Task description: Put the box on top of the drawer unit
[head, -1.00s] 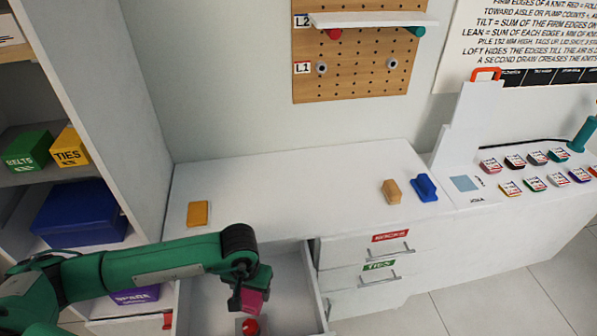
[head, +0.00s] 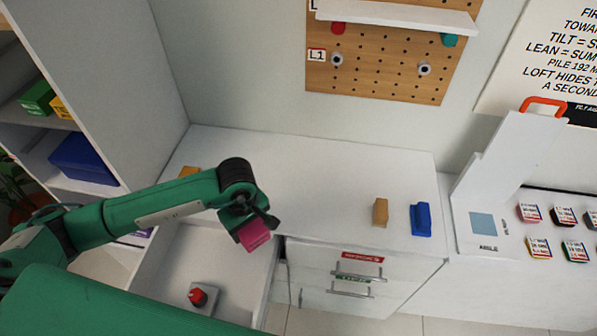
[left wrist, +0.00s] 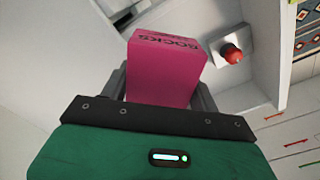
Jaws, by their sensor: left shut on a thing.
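The pink box (head: 254,237), marked SOCKS in the left wrist view (left wrist: 166,75), is held in my left gripper (head: 247,221), which is shut on it. Box and gripper are in the air near the front edge of the drawer unit, by the open drawer. The white drawer unit (head: 310,170) has a broad flat top, and its top shows much bare surface. My right gripper is not in view.
An open drawer (head: 190,250) holds a red knob on a grey base (head: 199,296). On the top stand a tan block (head: 380,212), a blue object (head: 421,219) and a partly hidden orange block (head: 188,171). A wardrobe side panel (head: 135,70) rises at left.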

